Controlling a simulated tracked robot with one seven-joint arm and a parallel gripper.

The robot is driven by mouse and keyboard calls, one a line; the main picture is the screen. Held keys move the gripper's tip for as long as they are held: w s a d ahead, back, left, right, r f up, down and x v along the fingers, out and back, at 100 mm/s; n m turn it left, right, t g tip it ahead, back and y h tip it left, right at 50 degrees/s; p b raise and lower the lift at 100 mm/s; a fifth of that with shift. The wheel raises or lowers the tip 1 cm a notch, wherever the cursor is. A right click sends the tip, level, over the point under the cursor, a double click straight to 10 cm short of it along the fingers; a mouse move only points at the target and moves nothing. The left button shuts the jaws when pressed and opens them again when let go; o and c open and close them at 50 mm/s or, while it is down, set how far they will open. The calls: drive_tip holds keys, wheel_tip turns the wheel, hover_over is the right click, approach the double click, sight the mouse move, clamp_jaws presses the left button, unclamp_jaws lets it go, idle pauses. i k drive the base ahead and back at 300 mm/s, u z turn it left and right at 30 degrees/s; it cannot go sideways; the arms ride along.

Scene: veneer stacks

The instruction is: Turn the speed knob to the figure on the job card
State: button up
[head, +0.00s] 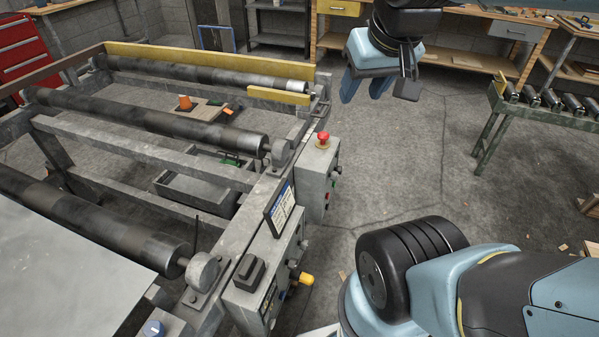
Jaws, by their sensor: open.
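A grey control box (270,262) sits on the side rail of the roller machine at lower centre. Its right face carries a yellow knob-like part (303,279) and small dark knobs. I cannot tell which one is the speed knob, and no scale is legible. A dark-framed blue and white card (281,208) stands above the box, tilted; its figures are too small to read, and I cannot tell if it is the job card. My gripper (378,88) is open and empty, fingers pointing down, at upper centre, well apart from the box.
A second grey box (320,178) with a red mushroom button (323,138) stands farther along the rail. Rollers (145,119) and frame bars fill the left. A roller conveyor (545,110) is at right, and a workbench (455,55) stands behind. The middle floor is clear.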

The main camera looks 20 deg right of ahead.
sight(333, 175)
drive_tip(key=u, duration=0.3)
drive_tip(key=k, duration=0.5)
drive_tip(key=z, duration=1.1)
drive_tip(key=i, duration=0.75)
drive_tip(key=u, duration=1.6)
